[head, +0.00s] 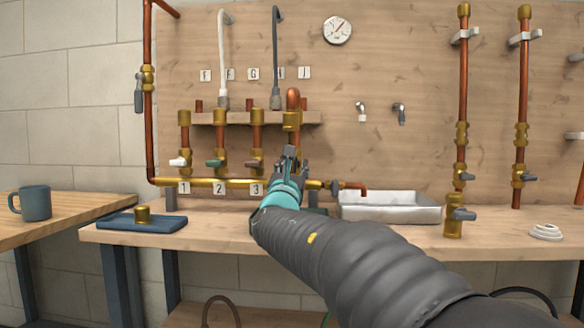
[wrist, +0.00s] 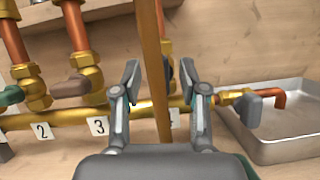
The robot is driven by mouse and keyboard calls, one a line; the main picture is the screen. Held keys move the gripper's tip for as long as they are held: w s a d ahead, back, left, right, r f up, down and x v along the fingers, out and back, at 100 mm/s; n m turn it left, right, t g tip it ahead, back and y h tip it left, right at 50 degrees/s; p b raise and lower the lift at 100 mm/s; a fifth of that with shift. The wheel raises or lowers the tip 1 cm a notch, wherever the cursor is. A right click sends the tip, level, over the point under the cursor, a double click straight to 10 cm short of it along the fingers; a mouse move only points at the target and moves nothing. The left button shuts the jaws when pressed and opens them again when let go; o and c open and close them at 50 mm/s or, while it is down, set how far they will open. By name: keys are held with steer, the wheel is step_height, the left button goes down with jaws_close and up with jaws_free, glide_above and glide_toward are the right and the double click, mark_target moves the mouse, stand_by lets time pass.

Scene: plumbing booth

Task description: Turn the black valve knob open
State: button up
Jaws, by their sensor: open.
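My gripper (head: 290,158) is open in front of the fourth brass valve (head: 291,121) on the manifold. In the wrist view my gripper (wrist: 159,78) has its two fingers apart, one on each side of a thin brown upright bar. A small dark part (wrist: 170,68) shows just behind the bar, between the fingers. It may be the black valve knob, but most of it is hidden and I cannot tell its angle. I see no contact between the fingers and it. In the head view my gripper hides this valve's knob.
To the left are valves with white (head: 178,162), green (head: 215,163) and brown (head: 252,164) knobs. A grey-handled tap (wrist: 254,105) and a metal tray (head: 390,207) are at the right.

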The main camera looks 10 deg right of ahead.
steer(key=v, duration=1.2)
